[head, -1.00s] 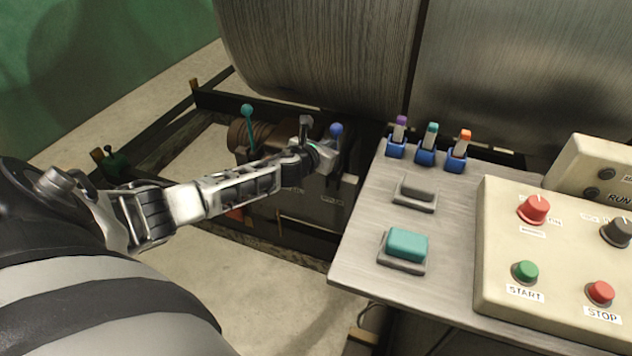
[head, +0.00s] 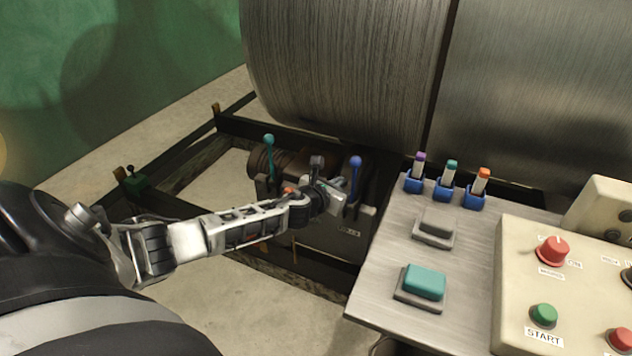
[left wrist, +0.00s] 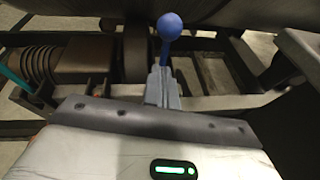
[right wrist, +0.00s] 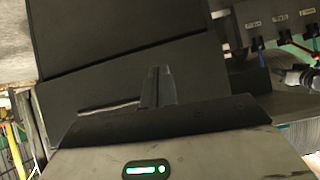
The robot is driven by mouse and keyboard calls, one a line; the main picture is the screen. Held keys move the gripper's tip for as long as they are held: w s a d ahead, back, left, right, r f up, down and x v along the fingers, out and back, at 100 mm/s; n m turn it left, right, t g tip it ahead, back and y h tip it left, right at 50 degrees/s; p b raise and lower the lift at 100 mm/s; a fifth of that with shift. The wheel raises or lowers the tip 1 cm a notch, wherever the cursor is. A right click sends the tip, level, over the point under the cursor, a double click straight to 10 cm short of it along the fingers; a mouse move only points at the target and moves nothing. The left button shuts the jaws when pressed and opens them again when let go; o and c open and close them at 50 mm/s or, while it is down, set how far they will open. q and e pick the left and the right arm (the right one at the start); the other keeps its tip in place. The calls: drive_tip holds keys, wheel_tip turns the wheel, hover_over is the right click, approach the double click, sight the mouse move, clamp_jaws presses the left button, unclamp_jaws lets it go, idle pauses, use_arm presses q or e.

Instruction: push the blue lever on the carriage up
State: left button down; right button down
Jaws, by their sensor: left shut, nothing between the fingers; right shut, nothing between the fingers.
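The blue lever has a round blue knob (head: 356,162) on a blue shaft and stands roughly upright on the dark carriage (head: 325,238). In the left wrist view the knob (left wrist: 169,27) shows just beyond my fingertips. My left gripper (head: 338,198) is shut and empty, low beside the lever's shaft, with the knob above it. I cannot tell whether it touches the shaft. My right gripper (right wrist: 158,84) is shut and empty, seen only in the right wrist view, before a dark panel. The lever's base is partly hidden.
A teal lever (head: 269,150) stands left of the blue one. A large metal drum (head: 340,75) is behind. To the right is a metal desk (head: 395,262) with small coloured switches, a teal button (head: 425,281) and a cream control box (head: 520,270).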

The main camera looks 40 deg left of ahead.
use_arm(q)
drive_tip(key=s+r+p, duration=0.2)
drive_tip(key=s+r, duration=0.5)
drive_tip(key=shift+s+d, duration=0.15)
drive_tip(key=shift+d, duration=0.25)
use_arm(e)
drive_tip(key=shift+s+d+r, duration=0.1)
drive_tip(key=shift+s+r, duration=0.1)
drive_tip(key=shift+r, duration=0.25)
use_arm(q)
drive_tip(key=shift+f, duration=0.15)
use_arm(e)
drive_tip(key=shift+s, duration=0.1)
